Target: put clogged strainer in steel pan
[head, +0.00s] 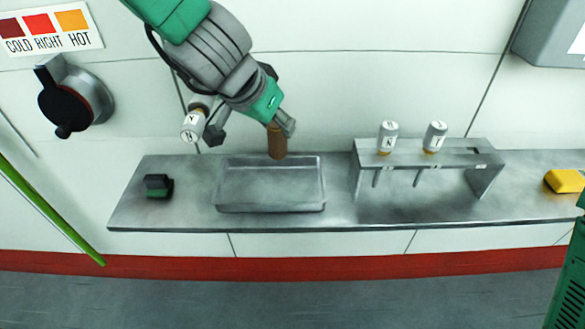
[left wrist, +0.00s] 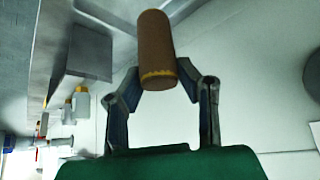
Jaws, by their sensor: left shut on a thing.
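The clogged strainer appears as a brown cylinder (head: 277,143) with a yellowish band at one end, seen also in the left wrist view (left wrist: 157,45). My left gripper (head: 279,127) is shut on it, with one finger on each side in the left wrist view (left wrist: 162,78). In the head view the strainer hangs roughly upright at the back rim of the steel pan (head: 270,206). I cannot tell whether it touches the pan. The pan is a shallow rectangular tray on the steel counter and looks empty. My right gripper is not in view.
A steel rack (head: 420,158) with two white cylinders marked N stands right of the pan. Another N cylinder (head: 192,126) is by the wall, left of my gripper. A dark and green block (head: 158,186) and a yellow item (head: 565,181) lie on the counter (head: 150,213).

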